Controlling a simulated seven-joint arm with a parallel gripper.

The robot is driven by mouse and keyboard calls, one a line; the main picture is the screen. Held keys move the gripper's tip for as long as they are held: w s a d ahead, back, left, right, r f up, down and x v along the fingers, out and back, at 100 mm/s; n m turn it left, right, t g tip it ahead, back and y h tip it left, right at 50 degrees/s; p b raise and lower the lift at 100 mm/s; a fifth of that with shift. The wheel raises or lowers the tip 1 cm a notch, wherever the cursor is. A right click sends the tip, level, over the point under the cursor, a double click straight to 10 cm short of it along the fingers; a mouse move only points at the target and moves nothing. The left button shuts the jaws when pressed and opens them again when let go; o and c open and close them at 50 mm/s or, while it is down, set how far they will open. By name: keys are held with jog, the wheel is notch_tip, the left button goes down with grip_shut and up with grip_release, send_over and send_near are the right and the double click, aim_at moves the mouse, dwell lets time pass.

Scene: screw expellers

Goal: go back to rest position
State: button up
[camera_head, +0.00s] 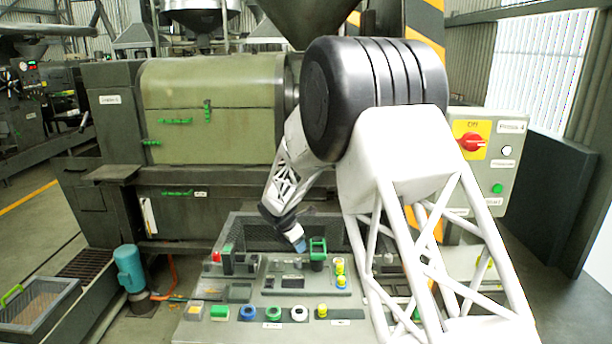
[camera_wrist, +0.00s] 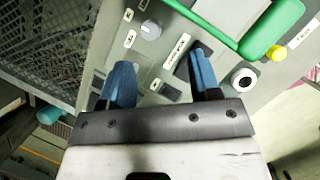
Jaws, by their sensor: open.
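My gripper (camera_wrist: 160,85) shows in the wrist view with its two blue fingers spread apart and nothing between them. In the head view my gripper (camera_head: 299,243) hangs low over the back of the control panel (camera_head: 255,300), just left of a green handle (camera_head: 318,247). Whether the fingertips touch the panel cannot be told.
A green-grey expeller machine (camera_head: 215,110) stands behind the panel. A wire mesh guard (camera_head: 245,233) lies close behind my gripper. A switch box with a red knob (camera_head: 472,142) is at the right. A blue-green motor (camera_head: 130,268) and a grey tray (camera_head: 35,305) are at the left.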

jog(key=s+d+r+m+y, duration=0.1)
jog(key=s+d+r+m, duration=0.6)
jog(key=s+r, duration=0.5)
jog(key=s+d+r+m, duration=0.5)
jog(key=s+d+r, duration=0.4)
jog(key=r, duration=0.5)
jog(key=s+d+r+m+t+y, duration=0.15)
jog(key=s+m, duration=0.25)
jog(key=s, duration=0.7)
jog(key=s+d+r+m, duration=0.3)
jog(key=s+m, duration=0.1)
jog(key=s, duration=0.7)
jog(key=s+d+r+m+t, duration=0.15)
jog(key=s+m, duration=0.25)
jog(key=s, duration=0.8)
notch_tip(320, 180, down, 10)
jog(key=s+d+m+g, duration=0.1)
jog(key=m+g, duration=0.1)
jog(key=g, duration=0.1)
jog(key=shift+s+d+g, duration=0.2)
jog(key=shift+s+g, duration=0.05)
jog(key=shift+g, duration=0.05)
